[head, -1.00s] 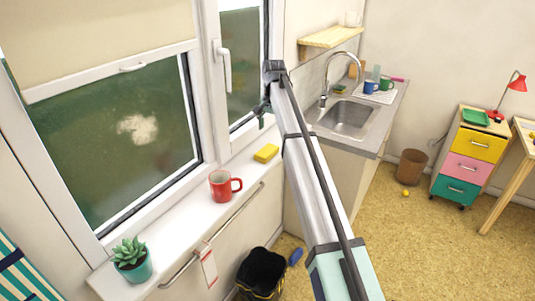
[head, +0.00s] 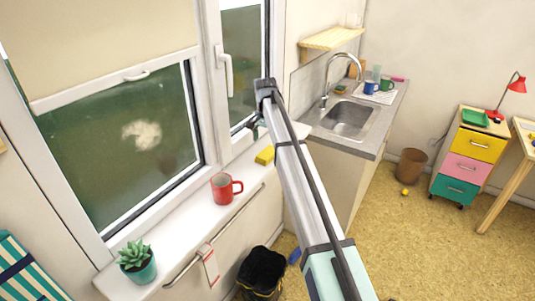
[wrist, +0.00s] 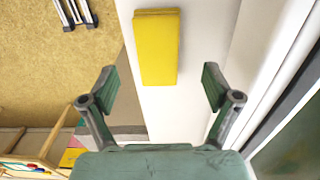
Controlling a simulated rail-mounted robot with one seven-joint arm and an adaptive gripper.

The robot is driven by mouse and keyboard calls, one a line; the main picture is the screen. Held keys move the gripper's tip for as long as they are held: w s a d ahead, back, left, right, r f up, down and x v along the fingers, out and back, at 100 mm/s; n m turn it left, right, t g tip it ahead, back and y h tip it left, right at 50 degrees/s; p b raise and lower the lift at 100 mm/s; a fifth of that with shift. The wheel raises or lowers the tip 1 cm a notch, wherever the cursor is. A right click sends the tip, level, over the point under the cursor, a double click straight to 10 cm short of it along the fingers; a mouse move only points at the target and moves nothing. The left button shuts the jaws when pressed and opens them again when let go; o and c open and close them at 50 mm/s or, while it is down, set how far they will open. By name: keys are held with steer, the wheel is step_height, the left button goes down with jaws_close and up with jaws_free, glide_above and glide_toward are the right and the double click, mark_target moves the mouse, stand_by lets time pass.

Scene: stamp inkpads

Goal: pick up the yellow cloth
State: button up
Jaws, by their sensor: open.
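The yellow cloth (head: 264,156) is a folded block lying on the white windowsill. In the wrist view the yellow cloth (wrist: 157,48) lies lengthwise on the sill, at the upper middle of the picture. My gripper (wrist: 158,80) is open and empty, with one finger on each side of the cloth's line. The cloth appears beyond the fingertips, apart from them. In the head view my gripper (head: 256,128) is over the sill near the window, partly hidden by my arm.
The windowsill (head: 186,229) also holds a red mug (head: 222,189) and a potted succulent (head: 138,262). The window frame (head: 211,110) rises close beside my gripper. A towel rail (head: 235,216) runs below the sill. A sink counter (head: 372,145) stands beyond.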

mark_target(266, 154)
steer(key=shift+s+f+p, duration=0.15)
steer(key=shift+f+p, duration=0.4)
steer(key=shift+f, duration=0.4)
steer(key=shift+f+p, duration=0.6)
steer(key=shift+f, duration=1.25)
steer(key=c, duration=1.2)
